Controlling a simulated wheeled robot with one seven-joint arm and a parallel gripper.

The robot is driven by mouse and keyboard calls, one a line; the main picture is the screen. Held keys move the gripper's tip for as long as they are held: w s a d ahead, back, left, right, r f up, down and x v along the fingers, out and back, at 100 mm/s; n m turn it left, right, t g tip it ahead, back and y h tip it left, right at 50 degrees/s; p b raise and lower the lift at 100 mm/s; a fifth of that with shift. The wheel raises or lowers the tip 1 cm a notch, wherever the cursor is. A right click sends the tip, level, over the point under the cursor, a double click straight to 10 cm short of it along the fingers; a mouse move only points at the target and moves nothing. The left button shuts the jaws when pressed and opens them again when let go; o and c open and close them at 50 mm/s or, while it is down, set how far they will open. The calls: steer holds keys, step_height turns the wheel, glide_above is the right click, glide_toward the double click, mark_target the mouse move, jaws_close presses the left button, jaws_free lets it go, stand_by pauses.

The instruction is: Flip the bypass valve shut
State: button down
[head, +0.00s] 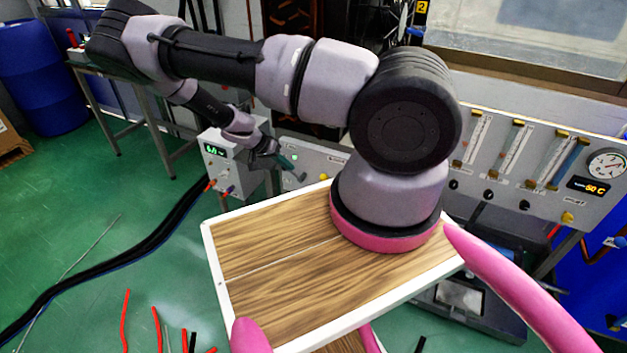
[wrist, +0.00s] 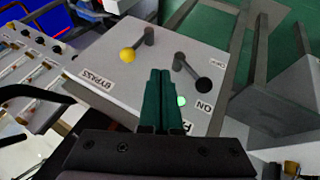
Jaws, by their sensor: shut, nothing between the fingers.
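The bypass valve is a short lever with a yellow ball knob (wrist: 127,55) on a pale panel (wrist: 95,62), beside the printed word BYPASS. A second lever with a black ball knob (wrist: 202,86) sits to its right in the wrist view, near the word ON. My gripper (wrist: 160,72) is shut and empty, its green fingers pointing at the panel between and below the two levers. In the head view my gripper (head: 300,174) is in front of the panel (head: 335,156). I cannot tell whether the fingertips touch the panel.
A green lamp (wrist: 182,101) is lit close to my fingers. A box with a green display (head: 216,151) stands left of my gripper. To the right is a gauge panel (head: 510,205) with flow tubes and a dial. Black cables (head: 150,243) run across the green floor.

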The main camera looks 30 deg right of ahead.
steer(key=shift+s+d+f, duration=0.5)
steer(key=shift+d+f, duration=0.85)
steer(key=shift+d, duration=0.15)
steer(key=shift+s+d+f, duration=0.45)
steer(key=shift+d+f, duration=0.85)
steer(key=shift+d, duration=0.2)
steer(key=shift+s+d+f, duration=0.5)
steer(key=shift+d+f, duration=0.85)
steer(key=shift+d, duration=0.15)
